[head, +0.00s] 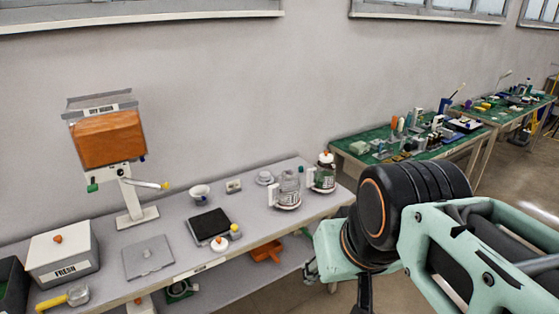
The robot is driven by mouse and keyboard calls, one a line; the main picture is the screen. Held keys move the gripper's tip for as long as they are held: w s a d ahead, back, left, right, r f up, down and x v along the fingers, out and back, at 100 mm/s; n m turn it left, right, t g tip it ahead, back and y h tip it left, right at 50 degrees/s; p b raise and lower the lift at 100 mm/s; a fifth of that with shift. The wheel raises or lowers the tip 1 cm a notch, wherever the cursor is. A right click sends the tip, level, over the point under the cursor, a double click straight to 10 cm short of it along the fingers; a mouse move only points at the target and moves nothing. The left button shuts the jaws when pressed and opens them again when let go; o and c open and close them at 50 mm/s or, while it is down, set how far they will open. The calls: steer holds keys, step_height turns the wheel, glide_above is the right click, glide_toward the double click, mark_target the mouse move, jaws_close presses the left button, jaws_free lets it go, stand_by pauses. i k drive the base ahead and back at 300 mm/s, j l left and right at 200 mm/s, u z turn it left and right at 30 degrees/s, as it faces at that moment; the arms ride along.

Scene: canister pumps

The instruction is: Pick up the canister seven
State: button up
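Two canisters with pump-like tops stand together at the right end of the grey bench. The left canister (289,187) is grey and clear with a white handle and a label. The right canister (325,173) is darker, with a white handle, a white label and an orange knob on its lid. I cannot read a number on either one. My arm (415,205), mint green and black, fills the lower right, in front of and to the right of the canisters. It is apart from them in the picture. Its fingertips cannot be made out, nor anything held.
The bench (180,215) also bears a black pad (210,225), a small white bowl (199,192), a box marked FRESH (63,254) and a stand with an orange-brown hopper (108,139). An orange scoop (267,251) lies below. Green-topped tables (375,138) stand behind right.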

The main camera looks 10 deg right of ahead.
mark_target(288, 186)
steer(key=i+l, duration=0.3)
steer(key=i, duration=0.25)
steer(key=i+l+u, duration=0.15)
steer(key=i+l, duration=0.15)
steer(key=i, duration=0.25)
steer(key=i+l, duration=0.35)
steer(key=i, duration=0.2)
steer(key=i+l+u, duration=0.15)
steer(key=i+l, duration=0.2)
steer(key=i, duration=0.15)
